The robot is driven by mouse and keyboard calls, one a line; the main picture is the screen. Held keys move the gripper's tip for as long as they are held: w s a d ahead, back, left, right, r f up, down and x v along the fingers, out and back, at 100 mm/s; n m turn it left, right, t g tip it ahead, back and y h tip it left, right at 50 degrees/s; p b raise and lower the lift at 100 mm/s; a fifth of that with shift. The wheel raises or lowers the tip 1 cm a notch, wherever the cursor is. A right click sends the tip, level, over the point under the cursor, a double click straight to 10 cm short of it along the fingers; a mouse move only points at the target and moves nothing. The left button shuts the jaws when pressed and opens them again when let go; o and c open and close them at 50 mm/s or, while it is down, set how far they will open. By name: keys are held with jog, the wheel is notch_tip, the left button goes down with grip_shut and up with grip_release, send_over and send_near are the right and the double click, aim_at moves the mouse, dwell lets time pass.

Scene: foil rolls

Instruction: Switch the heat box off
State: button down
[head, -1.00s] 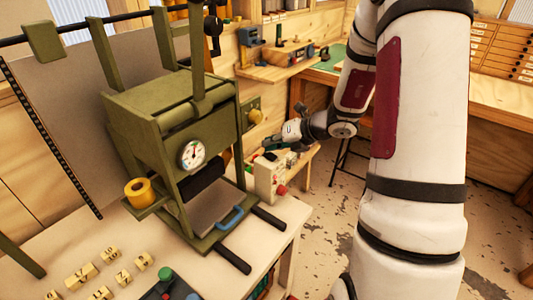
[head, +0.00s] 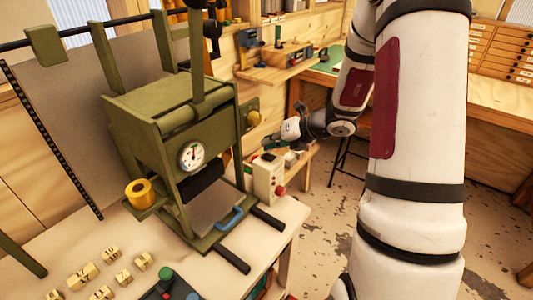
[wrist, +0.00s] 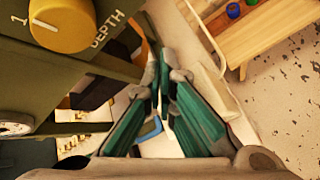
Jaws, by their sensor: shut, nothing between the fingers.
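A small cream box (head: 266,180), which looks like the heat box, stands at the back right edge of the bench, right of the green press. A red knob (head: 281,190) is on its right side. Its switch position is too small to read. My gripper (head: 268,144) is shut and empty, just above and behind the box in the head view. In the wrist view its teal fingers (wrist: 160,88) meet at the tips. A pale surface lies beyond them; I cannot tell whether it is the box. No contact with the box is clear.
The green press (head: 165,125) with its dial stands close left of my gripper. Its yellow depth knob (wrist: 62,24) is near in the wrist view. Open floor lies to the right.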

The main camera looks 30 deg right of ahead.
aim_at(271, 155)
dwell(0.3)
jog(key=shift+s+d+r+p, duration=0.1)
jog(key=shift+s+r+p, duration=0.05)
jog(key=shift+r+p, duration=0.95)
jog(key=shift+s+r+p, duration=0.15)
jog(key=shift+r+p, duration=0.55)
jog(key=shift+r, duration=0.75)
